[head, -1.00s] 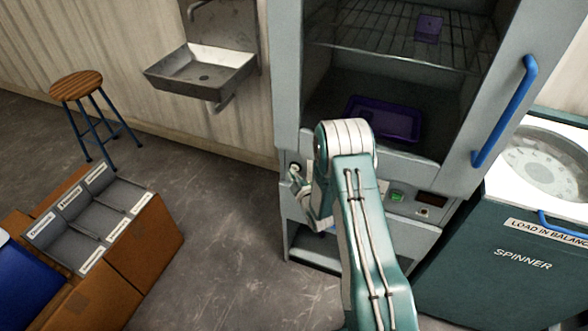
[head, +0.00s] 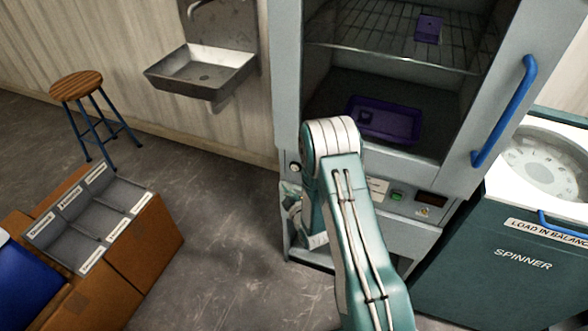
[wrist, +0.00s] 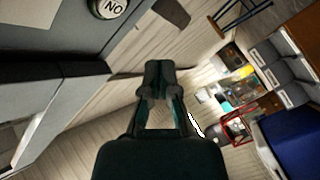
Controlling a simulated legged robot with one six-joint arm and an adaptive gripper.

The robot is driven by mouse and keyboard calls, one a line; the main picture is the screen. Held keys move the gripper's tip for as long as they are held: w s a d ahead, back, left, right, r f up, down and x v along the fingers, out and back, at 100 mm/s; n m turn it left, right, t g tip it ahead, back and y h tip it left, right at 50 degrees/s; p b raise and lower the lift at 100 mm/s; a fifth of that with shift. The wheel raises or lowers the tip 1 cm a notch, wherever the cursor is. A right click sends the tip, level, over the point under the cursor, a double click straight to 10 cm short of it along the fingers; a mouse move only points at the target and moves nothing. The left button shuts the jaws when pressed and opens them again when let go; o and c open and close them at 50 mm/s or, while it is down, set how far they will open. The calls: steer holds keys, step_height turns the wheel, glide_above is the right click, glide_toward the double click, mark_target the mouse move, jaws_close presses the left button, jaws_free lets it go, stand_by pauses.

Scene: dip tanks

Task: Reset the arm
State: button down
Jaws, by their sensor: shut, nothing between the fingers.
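My arm (head: 350,230) is teal and white and rises from the bottom of the head view, bent at a white-capped joint in front of the cabinet. Its far links hang down behind the joint, partly hidden. My gripper (wrist: 160,78) shows in the wrist view with its dark fingertips together and nothing between them. I cannot make out the fingers in the head view. In the wrist view open space lies beyond the fingertips, with the pale panelled wall behind.
The cabinet's interior is open to view, with a purple tray (head: 385,121) low inside and a small purple box (head: 428,29) on the wire rack. The spinner (head: 510,250) stands right. A sink (head: 200,75), stool (head: 77,86) and labelled grey bins (head: 75,240) are left. Floor between is clear.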

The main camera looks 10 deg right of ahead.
step_height(320, 180, up, 13)
steer(key=w+d+m+g+h, duration=0.1)
steer(key=w+m+g, duration=0.1)
steer(key=m+g, duration=0.1)
steer(key=s+r+m+g+h, duration=0.25)
steer(key=s+r, duration=0.45)
steer(key=r, duration=0.4)
steer(key=s+r+m+g, duration=0.2)
steer(key=s+r, duration=0.1)
steer(key=s, duration=0.6)
steer(key=s+r+m+g, duration=0.2)
steer(key=s+r, duration=0.1)
steer(key=s, duration=0.7)
steer(key=s+r+m+g, duration=0.2)
steer(key=s+r, duration=0.1)
steer(key=s, duration=0.6)
steer(key=shift+s+d, duration=0.15)
steer(key=shift+s, duration=0.2)
steer(key=shift+y, duration=0.25)
